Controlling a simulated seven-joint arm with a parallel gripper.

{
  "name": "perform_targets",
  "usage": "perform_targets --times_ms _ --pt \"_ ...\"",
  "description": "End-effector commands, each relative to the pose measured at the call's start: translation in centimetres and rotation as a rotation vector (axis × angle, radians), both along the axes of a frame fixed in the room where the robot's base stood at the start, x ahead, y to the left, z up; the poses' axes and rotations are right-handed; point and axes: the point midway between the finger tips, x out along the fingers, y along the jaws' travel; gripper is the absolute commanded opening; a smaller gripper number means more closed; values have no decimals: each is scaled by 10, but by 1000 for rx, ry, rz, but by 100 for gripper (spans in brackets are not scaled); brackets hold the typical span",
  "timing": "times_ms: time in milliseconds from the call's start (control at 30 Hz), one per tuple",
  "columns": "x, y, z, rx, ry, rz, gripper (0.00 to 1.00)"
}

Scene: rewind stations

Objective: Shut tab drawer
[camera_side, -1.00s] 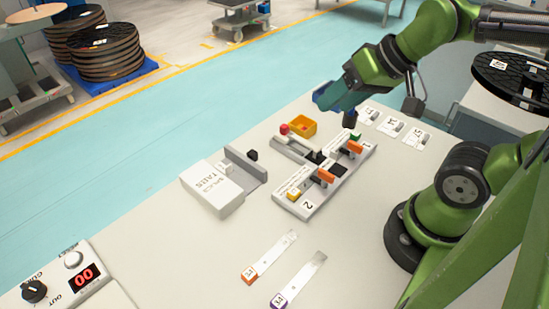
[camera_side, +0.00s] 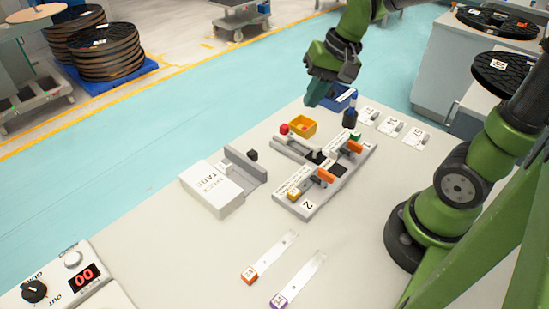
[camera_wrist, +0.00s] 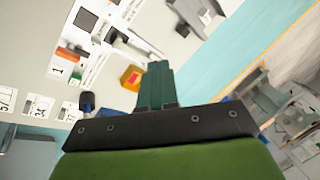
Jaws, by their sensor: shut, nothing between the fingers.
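The tab drawer (camera_side: 243,167) is a grey tray standing out of the upper right side of a white box (camera_side: 210,190) with a "SPLICE TABS" label. It is open, with a black knob (camera_side: 252,155) at its outer end and a small white piece inside. In the wrist view, the grey drawer (camera_wrist: 200,14) shows at the top, partly cut off.
A splice station (camera_side: 325,172) with orange levers stands right of the drawer. Two tagged strips (camera_side: 270,257) lie in front.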

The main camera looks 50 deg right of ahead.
Motion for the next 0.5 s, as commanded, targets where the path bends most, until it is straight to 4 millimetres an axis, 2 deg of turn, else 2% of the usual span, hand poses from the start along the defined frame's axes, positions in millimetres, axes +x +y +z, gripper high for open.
perform_targets --times_ms 100,300,400,500 --pt "35 -16 -23 73 142 -155 0" --pt "85 -39 -66 189 361 -452 0" --pt "104 -47 -82 238 445 -590 0" --pt "120 -49 -84 284 502 -716 0"
